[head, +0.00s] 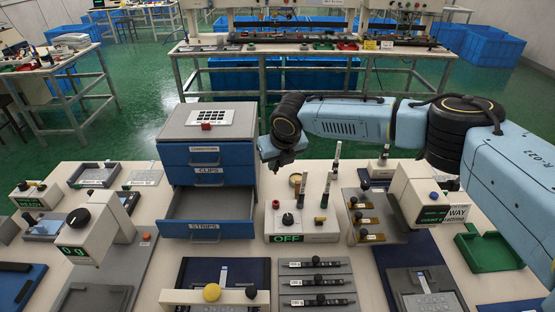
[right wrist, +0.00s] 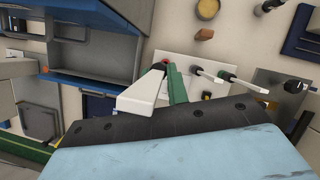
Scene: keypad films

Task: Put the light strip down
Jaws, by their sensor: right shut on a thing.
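My right gripper (head: 278,158) hangs above the bench, just behind and right of the open drawer (head: 207,212) marked STRIPS. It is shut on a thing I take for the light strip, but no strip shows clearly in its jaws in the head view. In the right wrist view a white tapered piece (right wrist: 143,97) and a narrow green piece (right wrist: 178,88) stick out past my gripper's black edge. I cannot tell whether either is the strip. The open drawer (right wrist: 95,52) lies to their upper left. My left gripper is not in view.
A white control box (head: 302,226) reading OFF, with upright screwdrivers, stands below my gripper. A grey rack (head: 316,300) of dark bars and a dark blue pad (head: 262,270) lie in front. A green tray (head: 490,252) is at right. The drawer cabinet (head: 210,152) stands left.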

